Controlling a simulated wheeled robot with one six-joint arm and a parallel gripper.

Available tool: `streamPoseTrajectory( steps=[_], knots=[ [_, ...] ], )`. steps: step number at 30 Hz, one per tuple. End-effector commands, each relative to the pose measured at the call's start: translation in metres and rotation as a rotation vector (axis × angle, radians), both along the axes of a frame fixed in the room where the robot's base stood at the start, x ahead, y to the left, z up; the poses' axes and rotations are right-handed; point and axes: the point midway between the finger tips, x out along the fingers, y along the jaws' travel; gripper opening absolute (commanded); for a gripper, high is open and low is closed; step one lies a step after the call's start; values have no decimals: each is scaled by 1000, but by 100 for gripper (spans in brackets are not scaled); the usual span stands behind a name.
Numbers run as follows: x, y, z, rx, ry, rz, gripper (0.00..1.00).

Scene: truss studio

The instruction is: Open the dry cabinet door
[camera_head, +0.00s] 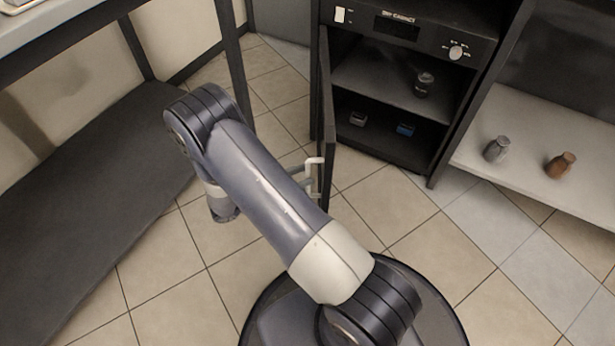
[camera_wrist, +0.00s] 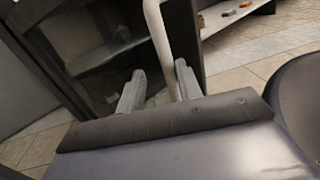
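The dry cabinet (camera_head: 455,22) is black, with a control panel and knob at its top. Its door (camera_head: 326,120) stands swung well out from the left side, seen nearly edge-on, and the inside is exposed. The door's pale handle (camera_head: 314,176) shows beside my arm; in the wrist view the handle (camera_wrist: 156,28) is a light bar. My gripper (camera_wrist: 160,75) has its two grey fingers apart, one on each side of the bar, with a gap visible at the left finger. Contact is unclear. In the head view my arm mostly hides the gripper.
Inside the cabinet are a dark cylinder (camera_head: 424,84), a grey item (camera_head: 358,118) and a blue item (camera_head: 405,128). A pale shelf (camera_head: 520,185) at right holds a grey bottle (camera_head: 497,148) and a brown bottle (camera_head: 560,165). A dark-framed rack (camera_head: 90,190) stands at left.

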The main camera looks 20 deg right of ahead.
Motion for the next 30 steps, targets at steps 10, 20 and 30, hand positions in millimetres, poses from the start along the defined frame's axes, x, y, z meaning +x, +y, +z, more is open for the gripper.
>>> streamPoseTrajectory(
  steps=[10,20,30],
  knots=[
    [12,23,-1,1,-2,2,29],
    [20,42,-1,1,-1,0,29],
    [21,45,0,0,1,-1,29]
  ],
)
